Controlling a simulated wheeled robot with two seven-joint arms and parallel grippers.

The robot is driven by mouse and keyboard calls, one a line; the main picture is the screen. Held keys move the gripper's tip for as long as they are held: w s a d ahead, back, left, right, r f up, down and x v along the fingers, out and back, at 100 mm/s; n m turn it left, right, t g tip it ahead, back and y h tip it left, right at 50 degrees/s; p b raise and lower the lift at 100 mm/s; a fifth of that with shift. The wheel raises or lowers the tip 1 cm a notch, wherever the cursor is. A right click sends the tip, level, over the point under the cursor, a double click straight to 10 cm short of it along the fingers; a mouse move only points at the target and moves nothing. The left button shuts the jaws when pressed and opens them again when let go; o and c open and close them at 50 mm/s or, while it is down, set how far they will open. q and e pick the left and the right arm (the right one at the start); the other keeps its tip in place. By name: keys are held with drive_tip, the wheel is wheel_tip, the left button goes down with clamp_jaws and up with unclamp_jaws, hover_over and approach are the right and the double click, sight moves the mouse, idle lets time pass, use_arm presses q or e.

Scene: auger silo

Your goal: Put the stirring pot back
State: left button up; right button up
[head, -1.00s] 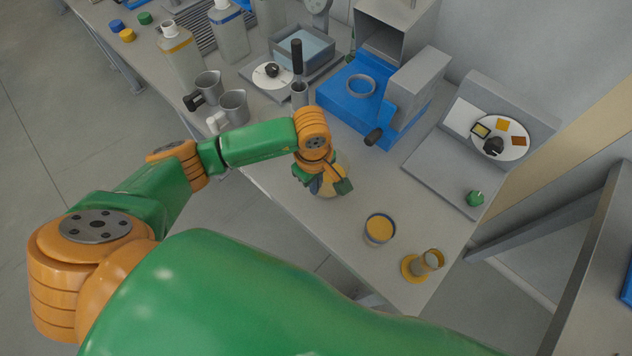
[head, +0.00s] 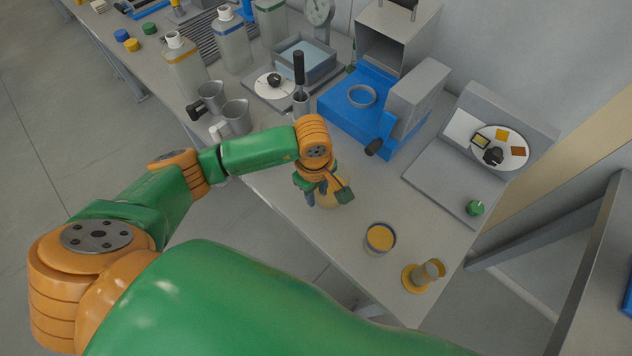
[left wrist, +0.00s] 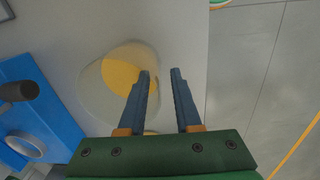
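My left gripper (head: 330,192) is low over the bench, pointing down. In the left wrist view its two fingers (left wrist: 160,95) are apart with nothing visible between the tips. A pale, see-through vessel with yellow contents (left wrist: 121,73) stands beside the left-hand finger in that view. In the head view the gripper mostly hides a pale yellow vessel below it. A round grey pot with yellow contents (head: 380,238) stands to the right of the gripper. I cannot tell for certain which is the stirring pot. My right gripper is not in view.
A small cup on a yellow base (head: 423,275) stands near the bench's right end. A blue machine (head: 352,105) with a crank lies behind my gripper. Two metal jugs (head: 236,117) and a slim holder with a black-handled tool (head: 300,100) stand left. A grey plate unit (head: 450,175) is right.

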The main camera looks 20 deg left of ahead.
use_arm(q)
wheel_tip(320, 180, up, 10)
drive_tip(key=b, duration=0.1)
drive_tip(key=shift+s+r+b, duration=0.2)
drive_tip(key=shift+s+b, duration=0.05)
drive_tip(key=shift+b, duration=0.15)
drive_tip(key=shift+a, duration=0.1)
